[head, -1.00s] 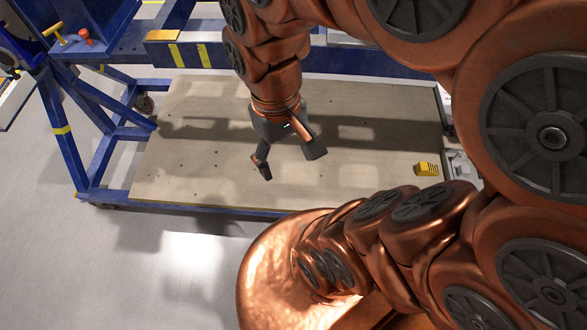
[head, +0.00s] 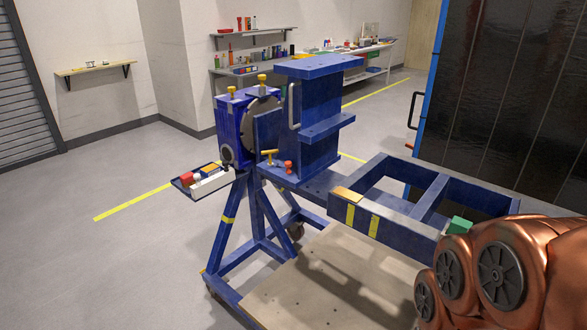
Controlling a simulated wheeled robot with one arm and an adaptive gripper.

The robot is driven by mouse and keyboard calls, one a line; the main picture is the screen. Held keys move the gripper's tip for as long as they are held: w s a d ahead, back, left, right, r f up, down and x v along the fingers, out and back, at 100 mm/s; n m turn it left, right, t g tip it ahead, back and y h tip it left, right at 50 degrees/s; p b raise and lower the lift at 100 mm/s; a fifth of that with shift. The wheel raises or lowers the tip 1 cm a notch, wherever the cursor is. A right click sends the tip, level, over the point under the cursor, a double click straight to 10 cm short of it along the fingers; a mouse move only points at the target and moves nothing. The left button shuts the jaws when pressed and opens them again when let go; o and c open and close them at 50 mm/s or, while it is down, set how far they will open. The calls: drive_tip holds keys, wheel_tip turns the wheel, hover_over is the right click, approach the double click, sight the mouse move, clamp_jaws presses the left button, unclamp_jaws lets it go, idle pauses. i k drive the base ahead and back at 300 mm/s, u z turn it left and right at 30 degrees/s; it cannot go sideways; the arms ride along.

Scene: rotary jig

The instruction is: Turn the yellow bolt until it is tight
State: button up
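Two yellow-topped bolts stand upright on top of the blue rotary housing: a left one (head: 231,92) and a right one (head: 262,80). A yellow T-shaped handle (head: 268,153) sits lower, on the blue frame in front of the dark round plate (head: 262,108). I cannot tell which of these is the task's bolt, nor how tight any of them is. My gripper is not in the current head view; only copper links of my arm show at the lower right.
A red knob (head: 288,167) is beside the T-handle. A tray of small items (head: 203,180) juts out left of the jig. The blue frame (head: 400,205) extends right above a beige base board (head: 325,280). Open grey floor lies left. A dark panel (head: 510,110) stands at right.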

sight(270, 152)
drive_tip(key=z, duration=0.1)
drive_tip(key=k, duration=0.35)
drive_tip(key=u, duration=0.65)
drive_tip(key=i, duration=0.7)
drive_tip(key=u, duration=0.65)
